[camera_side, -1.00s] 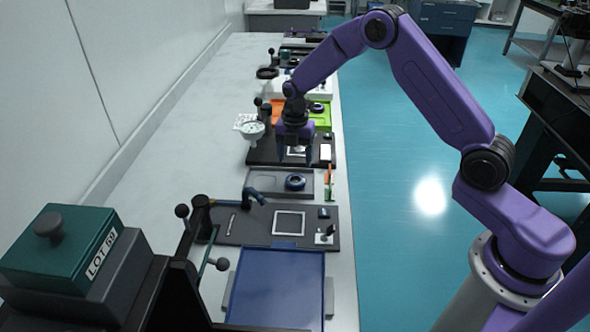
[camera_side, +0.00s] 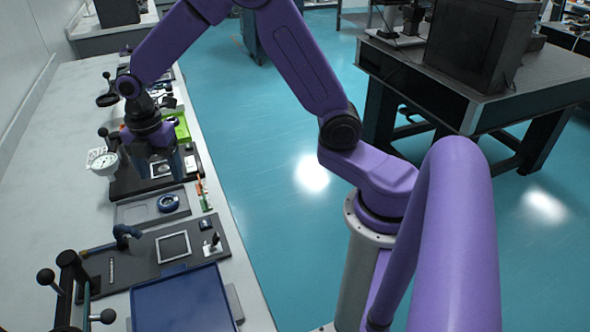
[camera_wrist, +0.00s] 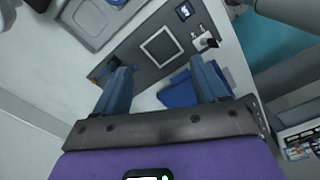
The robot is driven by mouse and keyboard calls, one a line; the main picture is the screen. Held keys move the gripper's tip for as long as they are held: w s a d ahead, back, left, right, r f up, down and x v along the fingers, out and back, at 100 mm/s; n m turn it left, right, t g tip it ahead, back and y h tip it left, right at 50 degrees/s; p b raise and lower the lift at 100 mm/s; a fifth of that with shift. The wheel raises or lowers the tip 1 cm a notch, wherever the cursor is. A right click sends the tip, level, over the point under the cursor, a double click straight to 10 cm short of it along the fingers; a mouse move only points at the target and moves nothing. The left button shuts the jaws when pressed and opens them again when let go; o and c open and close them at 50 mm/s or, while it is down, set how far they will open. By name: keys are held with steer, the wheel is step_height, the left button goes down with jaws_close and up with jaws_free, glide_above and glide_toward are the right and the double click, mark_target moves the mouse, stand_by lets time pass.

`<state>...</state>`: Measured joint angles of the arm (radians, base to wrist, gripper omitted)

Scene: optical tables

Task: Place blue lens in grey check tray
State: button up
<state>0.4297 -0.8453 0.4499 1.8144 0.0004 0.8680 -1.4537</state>
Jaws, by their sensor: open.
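The blue lens, a dark blue ring (camera_side: 168,202), lies at the right part of a shallow grey tray (camera_side: 135,212) in the side view. I take this to be the grey check tray. In the wrist view the grey tray (camera_wrist: 82,30) is cut off at the upper left; a dark blue bit at the top edge may be the lens. My gripper (camera_side: 163,172) is open above the black board behind the tray, apart from the lens. Its two blue fingers (camera_wrist: 162,85) show nothing between them in the wrist view.
A dark board (camera_side: 130,262) with a white square frame (camera_side: 173,247), a small blue box and a knob lies in front of the tray. A blue tray (camera_side: 182,302) is nearer. A white cup-like piece (camera_side: 104,163) stands left of my gripper.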

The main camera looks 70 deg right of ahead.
steer(key=s+a+r+m, duration=0.1)
steer(key=s+r+m, duration=0.1)
steer(key=s, duration=0.7)
steer(key=s+r+m, duration=0.3)
steer(key=s, duration=0.5)
steer(key=s+d+m, duration=0.3)
steer(key=s+d, duration=0.2)
steer(key=s, duration=0.8)
steer(key=shift+s+d+m, duration=0.15)
steer(key=shift+m, duration=0.25)
